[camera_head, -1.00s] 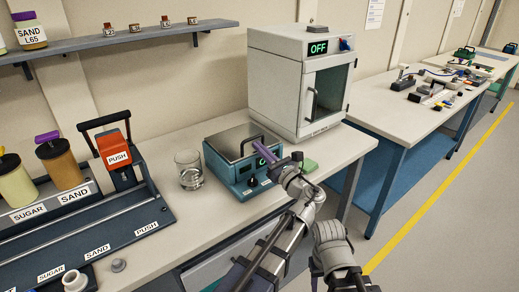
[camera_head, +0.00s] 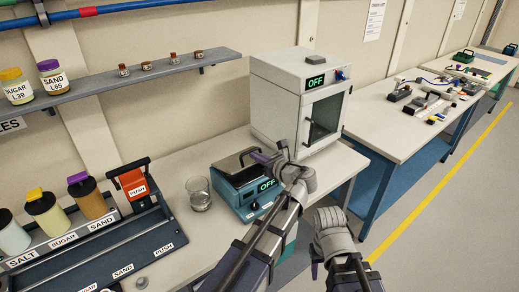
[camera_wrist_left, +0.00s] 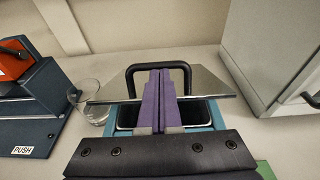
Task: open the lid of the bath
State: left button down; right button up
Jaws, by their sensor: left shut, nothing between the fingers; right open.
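The bath (camera_head: 228,188) is a blue box with a lit OFF display, on the bench left of the white oven. Its grey metal lid (camera_wrist_left: 205,84) has a black loop handle (camera_wrist_left: 158,66). In the left wrist view the lid's near edge is raised, and the dark basin (camera_wrist_left: 128,117) shows beneath it. My left gripper (camera_head: 258,156) is at the handle, its purple fingers (camera_wrist_left: 160,85) shut together with nothing between them; I cannot tell whether they touch the handle. My right gripper (camera_head: 316,262) is open, low in front of the bench, mostly hidden by its arm.
A glass beaker (camera_head: 199,194) stands just left of the bath. The white oven (camera_head: 295,100) stands close behind and to the right. A dispenser rack (camera_head: 120,240) with sugar, sand and salt jars is at the left. A shelf (camera_head: 110,88) runs above.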

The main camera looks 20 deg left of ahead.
aim_at(248, 158)
pick_arm(q)
jog(key=w+a+r+g+h+p, duration=0.6)
jog(key=a+p, duration=0.6)
jog(key=p, duration=0.9)
jog(key=shift+w+r+h, duration=1)
jog(key=shift+w+r, duration=0.4)
jog(key=shift+w, duration=0.3)
jog(key=shift+r+p, duration=0.1)
jog(key=shift+p, duration=0.25)
